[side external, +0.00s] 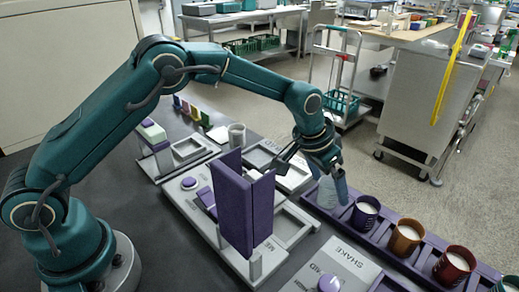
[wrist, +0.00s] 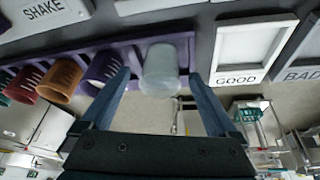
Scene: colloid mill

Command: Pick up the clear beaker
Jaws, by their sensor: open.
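The clear beaker (wrist: 161,70) is a frosted, see-through cup at one end of a purple rack (wrist: 130,40). In the wrist view it appears between the two fingers of my gripper (wrist: 160,75), with a visible gap on each side. In the side view the beaker (side external: 326,194) is at the left end of the rack, partly hidden by a finger. My gripper (side external: 328,172) is open and empty, tilted down at the beaker. I cannot tell how far the fingertips reach around it.
A purple cup (side external: 364,213) stands beside the beaker, close to one finger. An orange cup (side external: 406,238) and a red cup (side external: 454,266) follow along the rack. A purple upright panel (side external: 240,205) stands left of my gripper.

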